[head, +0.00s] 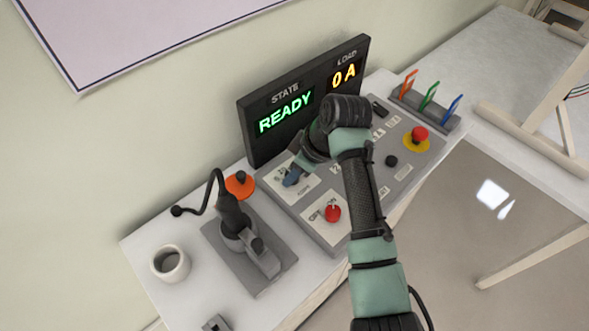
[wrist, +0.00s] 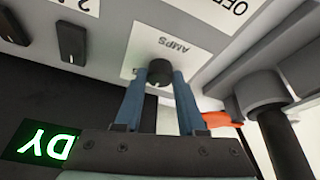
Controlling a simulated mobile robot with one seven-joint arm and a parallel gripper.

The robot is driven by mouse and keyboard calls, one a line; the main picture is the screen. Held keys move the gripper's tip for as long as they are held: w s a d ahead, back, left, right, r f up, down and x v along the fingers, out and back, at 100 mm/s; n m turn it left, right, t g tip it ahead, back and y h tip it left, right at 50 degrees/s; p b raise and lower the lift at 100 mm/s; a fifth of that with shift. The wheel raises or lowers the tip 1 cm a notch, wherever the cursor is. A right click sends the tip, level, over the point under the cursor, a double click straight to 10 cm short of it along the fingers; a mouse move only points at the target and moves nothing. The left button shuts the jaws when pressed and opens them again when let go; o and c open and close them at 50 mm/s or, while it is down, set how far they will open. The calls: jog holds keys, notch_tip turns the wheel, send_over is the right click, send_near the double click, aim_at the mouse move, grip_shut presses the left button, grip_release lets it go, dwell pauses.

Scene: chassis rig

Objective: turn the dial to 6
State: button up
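The dial (wrist: 160,72) is a small round black knob with a pale mark, on a white label reading AMPS in the wrist view. My gripper (wrist: 160,80) has its two blue fingers one on each side of the dial, their tips close to its edges. I cannot tell whether they press on it or leave a small gap. In the head view my gripper (head: 291,178) reaches down to the left part of the grey control panel (head: 327,232) and hides the dial. The dial's numbers and setting are not readable.
A display (head: 305,100) behind the panel reads READY and 0 A. A lever unit (head: 250,255) and mug (head: 170,264) stand left.

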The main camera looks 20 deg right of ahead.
grip_shut()
jog(key=shift+n, duration=0.3)
jog(key=n+b, duration=0.1)
jog(key=n, duration=0.1)
jog(key=n+g+y+b, duration=0.1)
jog(key=n, duration=0.1)
jog(key=shift+w+d+y, duration=0.15)
jog(key=shift+y, duration=0.15)
jog(key=shift+w+n+g+b, duration=0.1)
jog(key=shift+n+g+b, duration=0.7)
jog(key=shift+n+b, duration=0.85)
jog(key=shift+n+y+p, duration=0.3)
jog(key=shift+n, duration=0.25)
jog(key=o, duration=0.6)
grip_release()
